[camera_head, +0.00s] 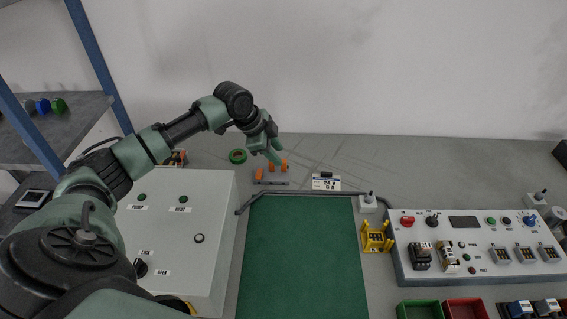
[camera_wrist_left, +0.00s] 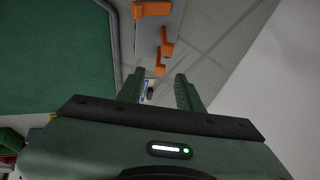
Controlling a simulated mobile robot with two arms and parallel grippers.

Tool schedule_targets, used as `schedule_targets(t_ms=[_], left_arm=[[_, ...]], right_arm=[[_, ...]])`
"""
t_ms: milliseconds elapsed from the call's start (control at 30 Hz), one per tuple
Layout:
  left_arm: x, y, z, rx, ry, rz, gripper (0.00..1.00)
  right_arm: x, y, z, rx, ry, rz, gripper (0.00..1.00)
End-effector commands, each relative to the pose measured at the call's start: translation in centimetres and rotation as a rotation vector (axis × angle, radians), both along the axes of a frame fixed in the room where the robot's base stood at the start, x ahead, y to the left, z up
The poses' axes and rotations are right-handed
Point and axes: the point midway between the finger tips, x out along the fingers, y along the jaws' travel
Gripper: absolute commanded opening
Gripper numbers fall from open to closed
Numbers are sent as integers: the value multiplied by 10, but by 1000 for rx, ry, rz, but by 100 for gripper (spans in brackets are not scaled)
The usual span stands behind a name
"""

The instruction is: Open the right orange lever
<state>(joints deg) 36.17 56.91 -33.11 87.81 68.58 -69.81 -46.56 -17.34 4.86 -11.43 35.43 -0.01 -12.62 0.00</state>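Several orange levers stand in a short row on a grey base (camera_head: 271,183) at the back of the table. The right orange lever (camera_head: 284,166) is at the row's right end, just below and right of my left gripper (camera_head: 274,158). The middle lever (camera_head: 271,169) and left lever (camera_head: 259,174) stand beside it. In the left wrist view, the right lever (camera_wrist_left: 159,70) appears between my spread fingers (camera_wrist_left: 160,90), towards their tips. My left gripper is open and seems empty; contact with the lever cannot be told. My right gripper is not in view.
A green mat (camera_head: 303,255) lies in front of the levers. A labelled supply box (camera_head: 326,182) is right of the levers; a switch panel (camera_head: 470,250) stands farther right.

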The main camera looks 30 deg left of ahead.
Motion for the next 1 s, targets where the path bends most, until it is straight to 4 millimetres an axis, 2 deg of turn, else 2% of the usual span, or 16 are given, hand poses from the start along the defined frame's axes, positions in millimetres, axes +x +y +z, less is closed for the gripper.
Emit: schedule_targets(t_ms=[200, 333, 700, 833, 1000], left_arm=[[14, -9, -31, -2, 3, -1, 36], [20, -11, -44, -1, 2, 0, 36], [23, -12, -51, 2, 0, -2, 36], [23, -12, -51, 2, 0, -2, 0], [23, -11, -50, 0, 2, 0, 0]], right_arm=[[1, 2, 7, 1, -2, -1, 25], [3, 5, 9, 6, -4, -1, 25], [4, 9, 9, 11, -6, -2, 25], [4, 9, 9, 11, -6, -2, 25], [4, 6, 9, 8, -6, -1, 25]])
